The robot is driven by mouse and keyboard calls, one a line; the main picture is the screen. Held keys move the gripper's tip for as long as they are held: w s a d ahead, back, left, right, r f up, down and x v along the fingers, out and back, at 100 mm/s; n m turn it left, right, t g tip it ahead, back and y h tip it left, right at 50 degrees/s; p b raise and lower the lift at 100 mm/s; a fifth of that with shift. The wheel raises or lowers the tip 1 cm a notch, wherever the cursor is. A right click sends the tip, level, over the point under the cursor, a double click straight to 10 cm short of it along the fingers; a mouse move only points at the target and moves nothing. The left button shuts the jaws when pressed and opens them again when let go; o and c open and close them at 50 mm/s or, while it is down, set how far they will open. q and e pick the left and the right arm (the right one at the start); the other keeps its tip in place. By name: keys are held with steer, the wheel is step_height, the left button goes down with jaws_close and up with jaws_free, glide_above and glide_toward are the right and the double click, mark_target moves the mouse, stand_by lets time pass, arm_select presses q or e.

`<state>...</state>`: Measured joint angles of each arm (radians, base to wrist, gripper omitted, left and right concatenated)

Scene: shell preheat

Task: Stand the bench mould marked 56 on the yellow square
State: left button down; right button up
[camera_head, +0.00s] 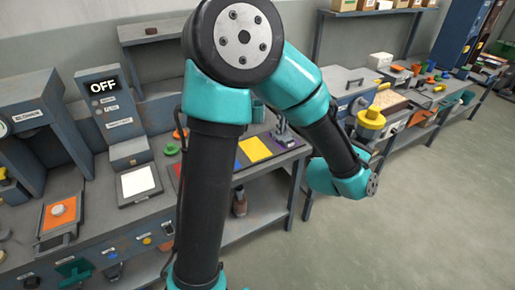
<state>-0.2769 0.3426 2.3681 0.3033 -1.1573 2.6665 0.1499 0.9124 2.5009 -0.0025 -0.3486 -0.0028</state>
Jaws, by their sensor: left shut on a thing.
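The yellow square (255,150) lies on the bench, partly behind my left arm, and its visible part is bare. My left arm rises through the middle and bends down to the right. Its wrist (340,180) hangs in front of the bench's right edge, apart from the yellow square. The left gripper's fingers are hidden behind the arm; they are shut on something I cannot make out. A small grey upright object (283,130) stands at a purple square right of the yellow one. I cannot read a 56 anywhere. My right gripper is not in view.
A grey unit with an OFF display (104,86) stands left, with a white plate (138,182) before it. An orange pad (60,213) carries a pale round piece. Green (172,149) and orange rings lie near my arm. A cluttered bench runs right; open floor lies in front.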

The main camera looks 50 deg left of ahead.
arm_select(q)
steer(key=shift+w+a+y, duration=0.15)
steer(key=shift+a+y, duration=0.15)
steer(key=shift+a, duration=0.3)
steer(key=a+f+n+g+y, duration=0.3)
steer(key=a+n+y, duration=0.5)
steer(key=a, duration=0.8)
steer(key=s+a+f+n+g+y, duration=0.2)
steer(key=s+a+n+g+y, duration=0.1)
steer(key=a, duration=0.5)
steer(key=s+a+f+n+g+y, duration=0.3)
steer(key=s+a+n+g+y, duration=0.1)
steer(key=a, duration=0.5)
steer(key=s+g+y, duration=0.1)
steer(key=s+g, duration=0.1)
steer(key=g, duration=0.1)
steer(key=shift+g+y, duration=0.3)
steer(key=shift+y, duration=0.1)
steer(key=w+a+f, duration=0.1)
steer(key=w+a, duration=0.8)
steer(key=a, duration=0.2)
steer(key=shift+w+a, duration=0.2)
steer(key=shift+w, duration=0.2)
steer(key=shift+f, duration=0.1)
